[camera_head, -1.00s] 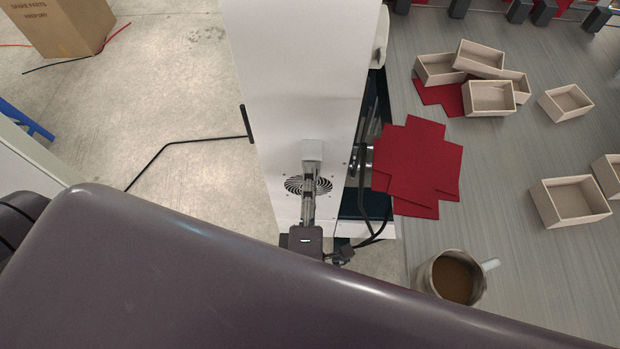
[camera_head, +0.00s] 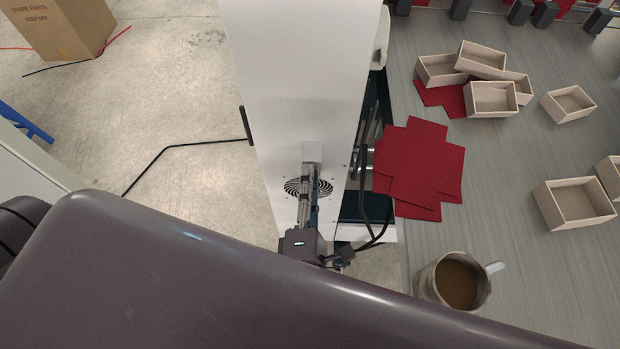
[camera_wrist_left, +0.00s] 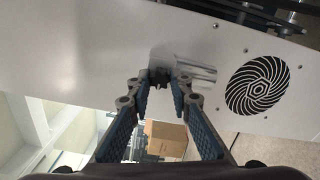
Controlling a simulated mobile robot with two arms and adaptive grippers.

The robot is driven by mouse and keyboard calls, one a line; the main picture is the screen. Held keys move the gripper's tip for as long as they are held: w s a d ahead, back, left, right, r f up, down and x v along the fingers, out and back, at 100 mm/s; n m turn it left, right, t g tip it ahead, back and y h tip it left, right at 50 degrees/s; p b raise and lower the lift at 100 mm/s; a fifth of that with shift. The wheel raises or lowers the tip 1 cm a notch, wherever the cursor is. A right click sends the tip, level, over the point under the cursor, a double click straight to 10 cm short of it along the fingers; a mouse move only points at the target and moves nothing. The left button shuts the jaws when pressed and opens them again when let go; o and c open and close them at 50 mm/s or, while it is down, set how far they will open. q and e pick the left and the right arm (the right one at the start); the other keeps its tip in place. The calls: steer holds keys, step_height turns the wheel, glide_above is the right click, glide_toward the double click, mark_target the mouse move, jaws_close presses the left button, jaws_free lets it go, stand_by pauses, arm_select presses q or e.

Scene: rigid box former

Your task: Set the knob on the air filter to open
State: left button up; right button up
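The air filter shows as a silvery cylinder (camera_wrist_left: 197,70) on the white panel in the left wrist view. A small dark part (camera_wrist_left: 160,78), which looks like its knob, lies between my left fingertips. Its setting cannot be read. In the head view, my left gripper (camera_head: 309,172) reaches up the white panel and its tips end by a pale block (camera_head: 313,152). In the left wrist view, the fingers (camera_wrist_left: 160,82) lean in around the dark part with little gap. I cannot tell whether they grip it. My right gripper is not in view.
A round vent (camera_head: 308,187) sits close beside my left gripper on the white cabinet (camera_head: 300,70). Black cables (camera_head: 372,235) hang at the cabinet's right. The grey table (camera_head: 520,190) holds red sheets (camera_head: 420,165), several small boxes (camera_head: 570,203) and a mug (camera_head: 450,280).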

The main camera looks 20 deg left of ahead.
arm_select(q)
steer(key=o, duration=0.4)
steer(key=v, duration=0.7)
steer(key=shift+s, duration=0.3)
steer(key=shift+d, duration=0.1)
steer(key=d+f+m+g+h, duration=0.1)
steer(key=d+f+m+h, duration=0.25)
steer(key=f+m, duration=0.45)
steer(key=d+f+m+g+h, duration=0.1)
steer(key=d+f+m+h, duration=0.3)
steer(key=f, duration=0.6)
steer(key=s+a+f+m+g, duration=0.1)
steer(key=a+f+m+g, duration=0.15)
steer(key=f, duration=0.35)
steer(key=s+a+f+m+g+h, duration=0.1)
steer(key=s+f+m, duration=0.15)
steer(key=f, duration=0.35)
steer(key=s+a+f+m+g, duration=0.1)
steer(key=f+m+g, duration=0.15)
steer(key=f, duration=0.25)
steer(key=s+a+f+m+g+y, duration=0.3)
steer(key=s+a+f+m+g, duration=0.4)
steer(key=s+a+f, duration=1)
steer(key=shift+s+g, duration=0.7)
steer(key=shift+s, duration=0.2)
